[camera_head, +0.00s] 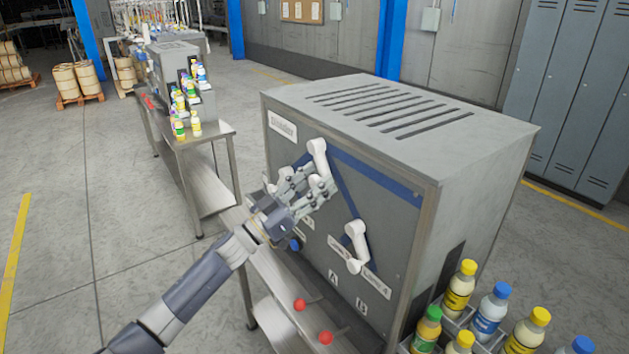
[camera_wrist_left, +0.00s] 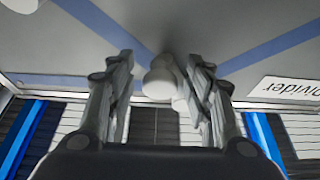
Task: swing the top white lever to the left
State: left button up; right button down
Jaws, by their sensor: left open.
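The top white lever (camera_head: 318,150) is on the grey front panel of the machine (camera_head: 400,150), near its upper edge. Its rounded upper end shows above my fingers, and its lower part is partly hidden by them. My left gripper (camera_head: 322,187) is open at the lever, with its fingers spread. In the left wrist view the white lever (camera_wrist_left: 160,78) stands between the two open fingers of my left gripper (camera_wrist_left: 162,85). I cannot tell whether either finger touches it. My right gripper is not in view.
A second white lever (camera_head: 355,243) sits lower right on the panel. A blue knob (camera_head: 295,244) and red knobs (camera_head: 300,304) are below. Bottles (camera_head: 458,290) stand in a crate at the lower right. Open floor (camera_head: 130,230) lies to the left.

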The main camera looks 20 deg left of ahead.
pick_arm(q)
grip_shut()
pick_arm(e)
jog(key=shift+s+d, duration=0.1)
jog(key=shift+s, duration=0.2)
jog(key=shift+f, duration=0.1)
